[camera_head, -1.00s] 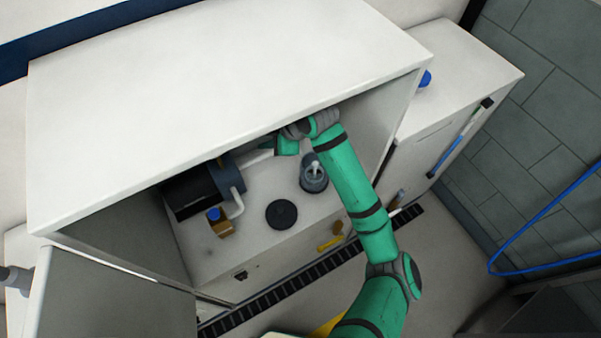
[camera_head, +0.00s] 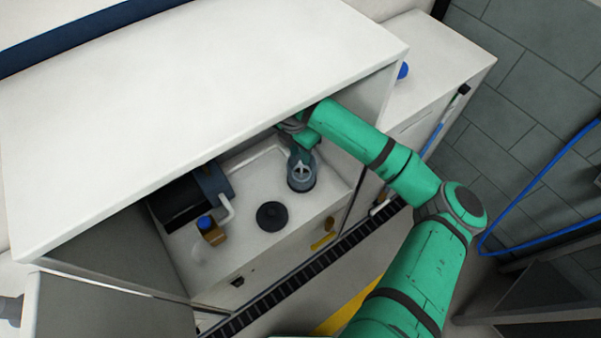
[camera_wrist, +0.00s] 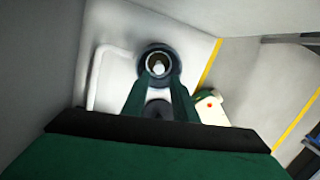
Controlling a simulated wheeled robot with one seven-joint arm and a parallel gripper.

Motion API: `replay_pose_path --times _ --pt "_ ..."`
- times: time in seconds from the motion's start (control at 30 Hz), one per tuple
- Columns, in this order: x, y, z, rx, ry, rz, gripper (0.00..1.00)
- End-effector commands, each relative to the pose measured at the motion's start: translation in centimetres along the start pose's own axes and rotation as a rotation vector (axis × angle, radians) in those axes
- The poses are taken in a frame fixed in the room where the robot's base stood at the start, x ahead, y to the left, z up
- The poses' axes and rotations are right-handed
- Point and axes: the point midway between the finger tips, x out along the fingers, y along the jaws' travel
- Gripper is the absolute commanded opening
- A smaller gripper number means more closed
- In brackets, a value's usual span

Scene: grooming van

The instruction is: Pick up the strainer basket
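The strainer basket (camera_head: 302,173) appears as a pale piece with a raised handle in the open top of a dark grey round housing (camera_head: 302,185) inside the cabinet. In the wrist view the basket (camera_wrist: 158,66) shows as a light spot within the housing's dark ring (camera_wrist: 145,54). My gripper (camera_head: 302,160) is directly above the housing. In the wrist view my gripper (camera_wrist: 159,77) is open, its two fingers apart, with the housing opening beyond the tips. Nothing is between the fingertips. Whether they touch the basket cannot be told.
A round black lid (camera_head: 272,216) lies on the cabinet floor left of the housing. The cabinet top (camera_head: 200,105) overhangs my gripper closely.

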Motion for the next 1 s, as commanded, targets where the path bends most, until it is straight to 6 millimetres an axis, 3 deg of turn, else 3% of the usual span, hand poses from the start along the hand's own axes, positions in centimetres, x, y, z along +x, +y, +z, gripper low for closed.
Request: replay_pose_path --times 0.53,0.9,1.0 --pt "6.5 0.2 0.2 0.001 0.002 0.0 0.26" --pt "7.4 0.2 0.2 -0.001 0.0 0.002 0.26" --pt "7.4 0.3 0.2 -0.001 0.0 0.002 0.02"
